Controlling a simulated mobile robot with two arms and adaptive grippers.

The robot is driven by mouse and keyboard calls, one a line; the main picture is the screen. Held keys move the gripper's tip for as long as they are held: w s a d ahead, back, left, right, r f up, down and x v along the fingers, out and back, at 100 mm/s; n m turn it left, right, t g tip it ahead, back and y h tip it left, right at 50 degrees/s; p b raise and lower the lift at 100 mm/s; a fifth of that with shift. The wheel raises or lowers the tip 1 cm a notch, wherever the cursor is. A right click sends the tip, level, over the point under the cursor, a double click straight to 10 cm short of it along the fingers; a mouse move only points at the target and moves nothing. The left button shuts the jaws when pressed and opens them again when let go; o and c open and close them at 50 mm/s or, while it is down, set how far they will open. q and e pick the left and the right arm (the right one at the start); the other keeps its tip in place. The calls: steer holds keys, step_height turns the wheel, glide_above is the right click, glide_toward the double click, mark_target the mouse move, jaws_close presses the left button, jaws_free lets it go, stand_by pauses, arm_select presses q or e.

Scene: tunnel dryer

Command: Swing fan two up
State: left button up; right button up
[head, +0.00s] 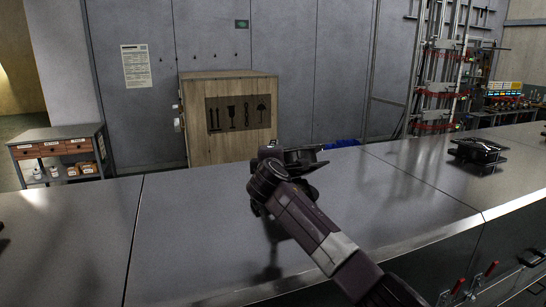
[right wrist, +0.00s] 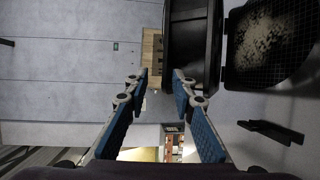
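My right arm reaches in from the lower right of the head view to a dark fan-like unit (head: 304,154) above the grey dryer top. The arm partly hides this unit, and its number and exact tilt cannot be told. In the right wrist view my right gripper (right wrist: 161,76) has its blue-padded fingers apart, with nothing clearly held between them. A black housing (right wrist: 192,40) is just beyond the right-hand finger; contact cannot be told. A dark gridded panel (right wrist: 270,45) is beside it. My left gripper is not in view.
The grey dryer top (head: 185,235) runs across the head view. Another dark unit (head: 478,151) sits on it at the right. A wooden crate (head: 228,120) stands behind, with a drawer cart (head: 62,150) at the left. Red-handled latches (head: 458,285) line the near side at lower right.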

steer(key=s+a+r, duration=0.1)
steer(key=s, duration=1.1)
steer(key=shift+r, duration=0.35)
steer(key=shift+w+f, duration=0.1)
